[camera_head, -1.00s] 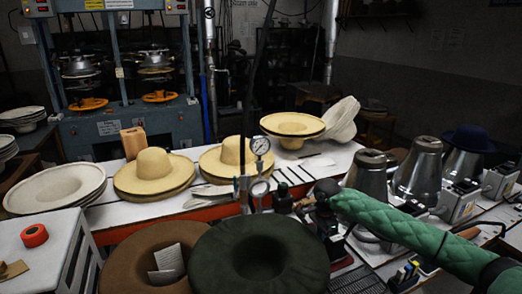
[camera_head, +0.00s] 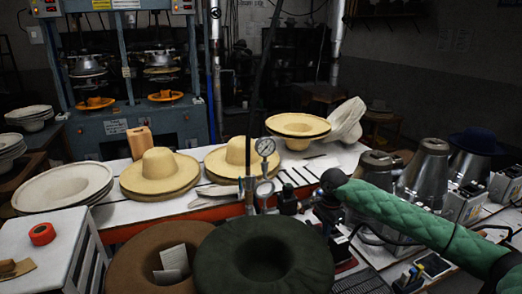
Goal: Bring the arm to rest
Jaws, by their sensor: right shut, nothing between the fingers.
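My right gripper is hard to pick out from the dark clutter at right of centre. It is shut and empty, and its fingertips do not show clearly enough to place. My left gripper is not in view.
A green quilted sleeve (camera_head: 420,226) slants in from the right to a dark round tip. Brown (camera_head: 142,255) and dark green (camera_head: 262,262) hats lie in front, cream hats (camera_head: 158,172) behind. A pressure gauge (camera_head: 265,147) stands mid-view; metal cones (camera_head: 425,170) stand right.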

